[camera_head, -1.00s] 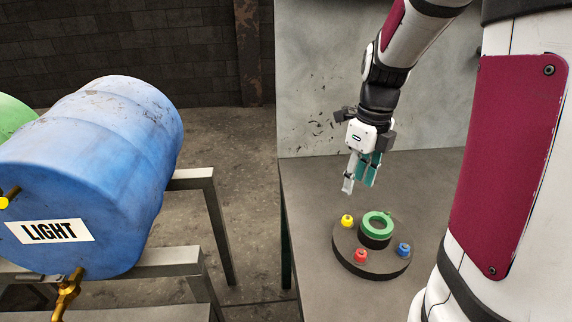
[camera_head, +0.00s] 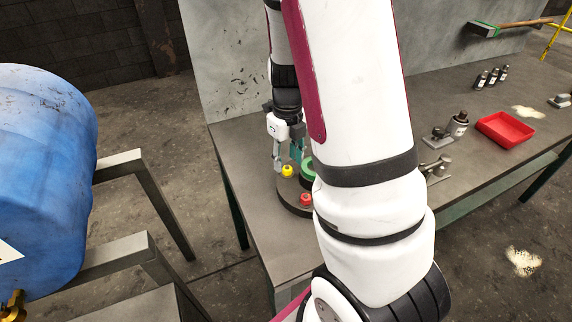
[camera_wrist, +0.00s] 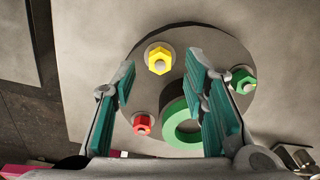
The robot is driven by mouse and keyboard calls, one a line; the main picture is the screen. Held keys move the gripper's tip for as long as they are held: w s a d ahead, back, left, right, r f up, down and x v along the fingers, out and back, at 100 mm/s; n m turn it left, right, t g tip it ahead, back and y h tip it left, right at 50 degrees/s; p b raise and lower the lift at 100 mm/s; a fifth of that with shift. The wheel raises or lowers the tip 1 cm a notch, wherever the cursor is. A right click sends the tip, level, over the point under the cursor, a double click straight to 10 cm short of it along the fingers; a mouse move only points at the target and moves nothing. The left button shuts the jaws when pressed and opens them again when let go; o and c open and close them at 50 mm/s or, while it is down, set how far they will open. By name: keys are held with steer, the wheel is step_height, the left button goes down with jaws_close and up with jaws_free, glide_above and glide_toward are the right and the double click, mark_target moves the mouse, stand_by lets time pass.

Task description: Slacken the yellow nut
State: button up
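The yellow nut (camera_head: 287,170) sits at the left edge of a round dark disc (camera_head: 286,192) on the bench. In the wrist view the yellow nut (camera_wrist: 160,60) is hexagonal, on a pale round washer. My gripper (camera_wrist: 160,66) is open and empty, its two teal-padded fingers spread with the yellow nut showing between their tips. In the head view my gripper (camera_head: 288,158) points down just above that nut. I cannot tell whether the tips reach its height.
The disc also bears a red nut (camera_wrist: 143,124), a green nut (camera_wrist: 242,82) and a raised green ring (camera_wrist: 183,128). My arm hides the disc's right part in the head view. A blue barrel (camera_head: 45,170) is left.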

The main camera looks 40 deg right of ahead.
mark_target(287, 170)
steer(key=shift+f, duration=1.25)
steer(key=shift+c, duration=0.6)
jaws_close()
steer(key=shift+n, duration=0.3)
